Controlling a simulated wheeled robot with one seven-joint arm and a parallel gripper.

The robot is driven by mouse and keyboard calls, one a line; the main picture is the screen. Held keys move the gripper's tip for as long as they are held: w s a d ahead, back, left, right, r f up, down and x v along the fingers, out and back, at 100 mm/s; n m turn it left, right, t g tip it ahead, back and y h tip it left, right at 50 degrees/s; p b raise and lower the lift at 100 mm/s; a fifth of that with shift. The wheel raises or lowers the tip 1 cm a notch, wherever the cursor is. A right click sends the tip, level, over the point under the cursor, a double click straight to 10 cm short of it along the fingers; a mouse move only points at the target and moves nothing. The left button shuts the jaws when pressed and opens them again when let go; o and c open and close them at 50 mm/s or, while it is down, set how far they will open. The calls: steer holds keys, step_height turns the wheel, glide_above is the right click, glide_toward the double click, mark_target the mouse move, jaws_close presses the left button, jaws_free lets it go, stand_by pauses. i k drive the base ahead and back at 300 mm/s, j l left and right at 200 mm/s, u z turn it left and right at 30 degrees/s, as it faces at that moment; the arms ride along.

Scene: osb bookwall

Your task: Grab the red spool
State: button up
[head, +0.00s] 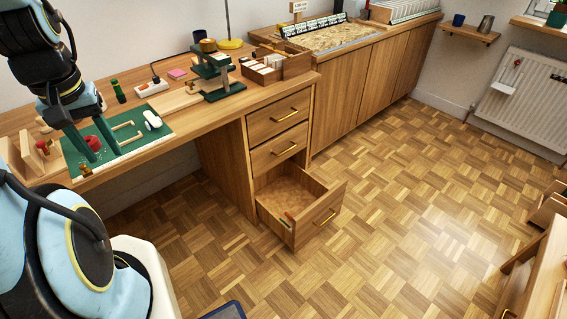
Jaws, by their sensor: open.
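The red spool (93,142) is at the left, over the green cutting mat (128,121) on the wooden desk. My gripper (103,156) points down over the mat with its two green fingers apart. The spool shows between the fingers, but I cannot tell whether it is truly between them or behind them. Part of the spool is hidden by the near finger. No contact between a finger and the spool can be made out.
A wooden holder (38,158) stands just left of the mat. A pale wooden handle shape (127,130) and a white roll (152,119) lie right of the spool. A green bottle (118,91) and power strip (151,88) stand behind. The lowest desk drawer (318,219) is open.

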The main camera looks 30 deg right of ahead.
mark_target(93, 141)
steer(key=i+u, duration=0.1)
steer(key=u, duration=0.75)
steer(key=i+l+u, duration=0.15)
steer(key=u, duration=0.7)
steer(key=i+l, duration=0.05)
steer(key=l, duration=0.05)
